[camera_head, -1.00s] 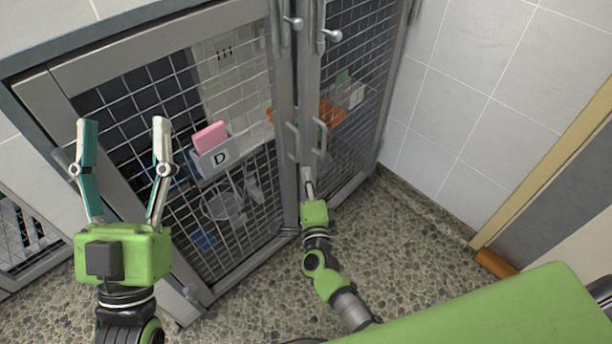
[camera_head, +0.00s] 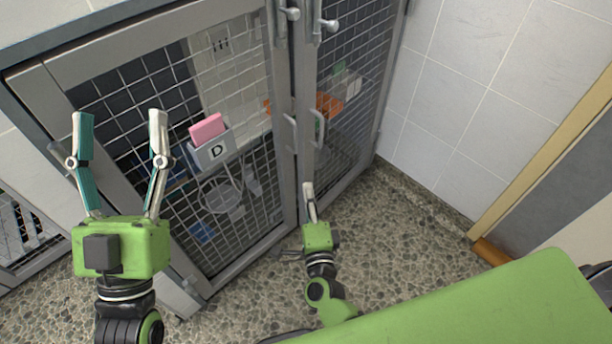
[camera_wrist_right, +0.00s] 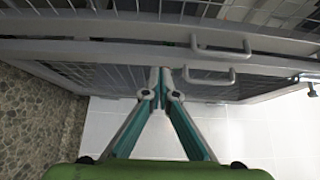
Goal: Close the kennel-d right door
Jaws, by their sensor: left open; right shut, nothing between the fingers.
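My right gripper (camera_head: 308,186) is shut and empty, low by the door's handle-side edge, below the handle. In the right wrist view its fingertips (camera_wrist_right: 160,73) meet close to the door bars; contact is unclear. My left gripper (camera_head: 117,115) is open before the left door.
Latch knobs (camera_head: 330,25) stick out at the top of the doors. A tiled wall (camera_head: 445,120) closes off the right side. Speckled floor (camera_head: 400,240) is clear in front of the right door. An orange-brown object (camera_head: 492,252) lies by the wall trim.

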